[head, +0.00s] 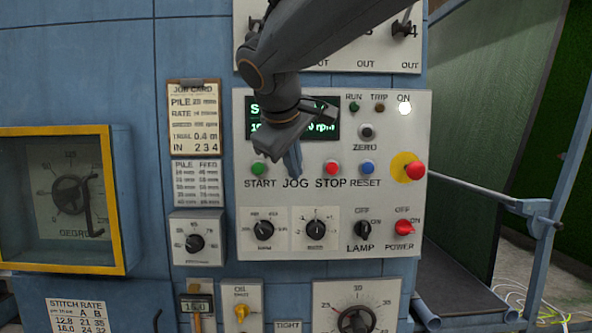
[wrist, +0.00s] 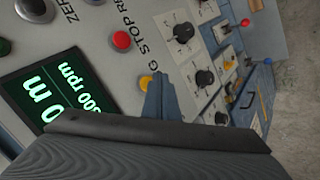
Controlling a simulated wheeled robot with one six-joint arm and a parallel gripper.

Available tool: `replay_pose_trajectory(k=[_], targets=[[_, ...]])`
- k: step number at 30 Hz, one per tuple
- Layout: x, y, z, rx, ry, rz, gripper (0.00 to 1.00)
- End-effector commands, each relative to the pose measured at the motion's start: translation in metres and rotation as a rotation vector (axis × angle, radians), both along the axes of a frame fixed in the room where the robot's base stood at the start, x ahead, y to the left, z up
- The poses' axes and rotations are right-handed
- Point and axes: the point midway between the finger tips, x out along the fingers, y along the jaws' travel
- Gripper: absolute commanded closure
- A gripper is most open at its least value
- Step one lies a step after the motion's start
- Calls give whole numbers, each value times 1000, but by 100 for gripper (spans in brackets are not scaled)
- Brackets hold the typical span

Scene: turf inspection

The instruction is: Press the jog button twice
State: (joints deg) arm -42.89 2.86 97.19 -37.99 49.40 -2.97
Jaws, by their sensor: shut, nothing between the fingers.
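The jog button (wrist: 145,82) is a small yellow-orange button on the pale control panel (head: 385,255). It shows in the wrist view just left of my fingertips, partly covered by them. In the head view my gripper (head: 294,168) hides it, and only the JOG label (head: 295,184) shows just below the fingertips. My gripper is shut and empty, and it also shows in the wrist view (wrist: 160,80). The fingertips are right at the button. I cannot tell whether they touch it.
The green START button (head: 258,169) is left of the fingertips. The red STOP button (head: 333,168) and blue RESET button (head: 367,167) are to the right. A red mushroom button (head: 414,171) sits farther right. Knobs line the row below. My arm partly covers the green display (head: 262,106).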

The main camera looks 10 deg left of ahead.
Motion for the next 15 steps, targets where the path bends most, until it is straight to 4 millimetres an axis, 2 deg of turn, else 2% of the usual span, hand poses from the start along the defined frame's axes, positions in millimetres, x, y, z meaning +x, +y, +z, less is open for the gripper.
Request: replay_pose_trajectory(k=[15], targets=[[8, 2, 0, 0, 0, 0, 100]])
